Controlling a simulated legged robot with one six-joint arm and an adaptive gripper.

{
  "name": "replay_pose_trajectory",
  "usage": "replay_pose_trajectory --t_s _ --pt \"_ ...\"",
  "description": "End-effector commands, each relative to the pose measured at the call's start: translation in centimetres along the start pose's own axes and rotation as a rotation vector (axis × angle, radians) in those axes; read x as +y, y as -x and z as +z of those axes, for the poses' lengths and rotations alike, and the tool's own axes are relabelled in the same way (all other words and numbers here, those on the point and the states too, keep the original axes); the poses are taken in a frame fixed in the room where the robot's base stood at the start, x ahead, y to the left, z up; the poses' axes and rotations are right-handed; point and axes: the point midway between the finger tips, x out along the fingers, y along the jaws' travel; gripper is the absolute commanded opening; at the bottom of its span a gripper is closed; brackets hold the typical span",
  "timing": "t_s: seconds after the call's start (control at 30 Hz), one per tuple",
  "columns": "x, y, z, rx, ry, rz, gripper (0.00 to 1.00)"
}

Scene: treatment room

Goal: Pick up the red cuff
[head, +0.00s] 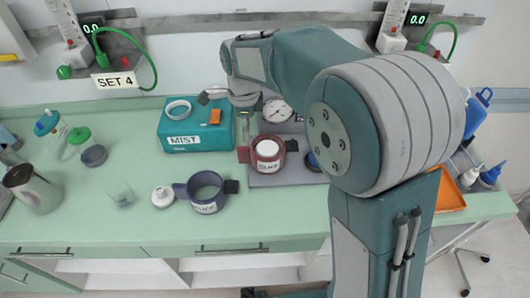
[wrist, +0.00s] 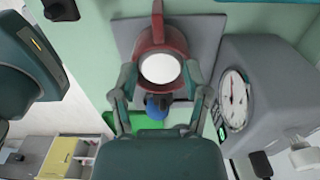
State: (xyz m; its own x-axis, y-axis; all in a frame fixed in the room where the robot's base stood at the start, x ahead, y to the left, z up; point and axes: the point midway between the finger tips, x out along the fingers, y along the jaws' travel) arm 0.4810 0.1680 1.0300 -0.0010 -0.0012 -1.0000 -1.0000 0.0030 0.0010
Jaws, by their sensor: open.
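The red cuff (head: 268,164) is a short ring with a white round top and a white label, standing on a grey pad (head: 290,179). In the wrist view the red cuff (wrist: 160,38) lies ahead, with its red strap end toward the top. My gripper (wrist: 160,78) is open, with one finger on each side of the cuff's outline. I cannot tell whether either finger touches it. In the head view my gripper (head: 240,101) shows just behind and above the cuff, partly hidden by my arm. Nothing shows held in it.
A dark blue cuff (head: 206,180) stands to the left in front. A teal MIST box (head: 183,139) is close behind left. A grey dial gauge (wrist: 265,75) stands right beside the pad. The counter's front left is mostly clear.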

Motion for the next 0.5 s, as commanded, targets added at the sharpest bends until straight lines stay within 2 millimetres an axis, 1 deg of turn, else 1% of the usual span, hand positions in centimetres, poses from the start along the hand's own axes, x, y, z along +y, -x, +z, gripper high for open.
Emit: replay_pose_trajectory --t_s 0.1,0.2,0.37,0.5 --pt "0.1 -2.1 -0.1 0.001 0.001 0.005 0.6" --pt "0.1 -3.6 -0.1 0.001 0.002 0.004 0.6" --pt "0.1 -4.8 0.0 0.001 0.003 0.001 0.6" --pt "0.1 -6.7 -0.1 0.002 0.003 0.004 0.6"
